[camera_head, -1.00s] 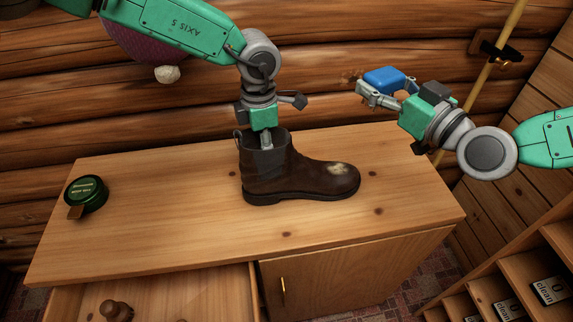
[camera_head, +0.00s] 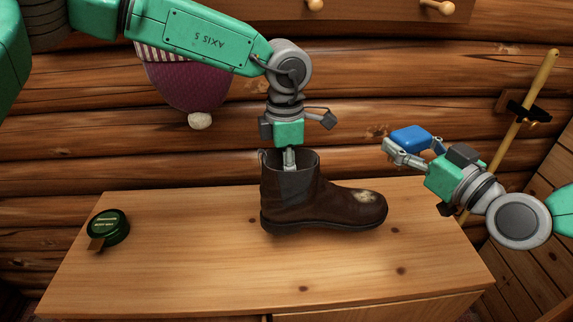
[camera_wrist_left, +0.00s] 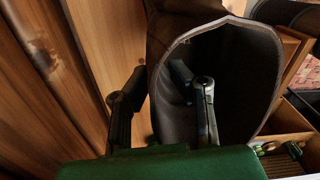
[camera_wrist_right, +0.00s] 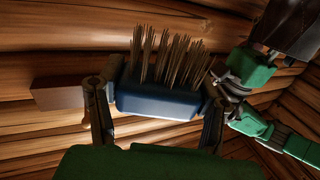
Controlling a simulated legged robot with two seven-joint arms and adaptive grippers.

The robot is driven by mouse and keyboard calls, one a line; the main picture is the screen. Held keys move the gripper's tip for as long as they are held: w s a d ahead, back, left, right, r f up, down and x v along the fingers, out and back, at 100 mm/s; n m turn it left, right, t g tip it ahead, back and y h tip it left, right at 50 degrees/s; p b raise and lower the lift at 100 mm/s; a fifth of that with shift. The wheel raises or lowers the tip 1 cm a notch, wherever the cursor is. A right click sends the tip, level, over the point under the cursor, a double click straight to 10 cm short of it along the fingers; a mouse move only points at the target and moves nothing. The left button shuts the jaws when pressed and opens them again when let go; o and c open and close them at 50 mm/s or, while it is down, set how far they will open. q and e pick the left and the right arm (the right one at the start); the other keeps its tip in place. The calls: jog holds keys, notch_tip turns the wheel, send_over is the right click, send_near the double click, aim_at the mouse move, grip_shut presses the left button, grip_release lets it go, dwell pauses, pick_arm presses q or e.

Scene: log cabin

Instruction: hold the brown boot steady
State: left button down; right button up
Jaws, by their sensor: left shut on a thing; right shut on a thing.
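The brown boot (camera_head: 320,208) is upright at the bench top, toe to the right, with a pale scuffed patch (camera_head: 365,197) on the toe. Whether its sole touches the wood is hard to tell. My left gripper (camera_head: 289,160) comes down from above and is shut on the boot's shaft wall. The left wrist view shows one finger inside the dark boot opening (camera_wrist_left: 235,75) and one outside. My right gripper (camera_head: 412,150) is shut on a blue brush (camera_head: 410,138), in the air right of and above the toe. Its bristles (camera_wrist_right: 170,57) show in the right wrist view.
A green tin (camera_head: 110,226) lies at the left of the wooden bench (camera_head: 200,285). A purple knitted hat (camera_head: 190,75) hangs on the log wall behind my left arm. A yellow pole (camera_head: 533,95) stands at the right. The bench front is clear.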

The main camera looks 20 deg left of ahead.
pick_arm(q)
jog(key=shift+m, duration=0.6)
jog(key=shift+f, duration=3.75)
jog(key=shift+s, duration=0.1)
jog(key=c, duration=1.3)
grip_release()
jog(key=shift+f, duration=0.1)
pick_arm(e)
jog(key=shift+r, duration=0.15)
pick_arm(q)
jog(key=shift+r+p, duration=0.45)
jog(key=shift+p, duration=0.45)
pick_arm(e)
jog(key=shift+r, duration=0.8)
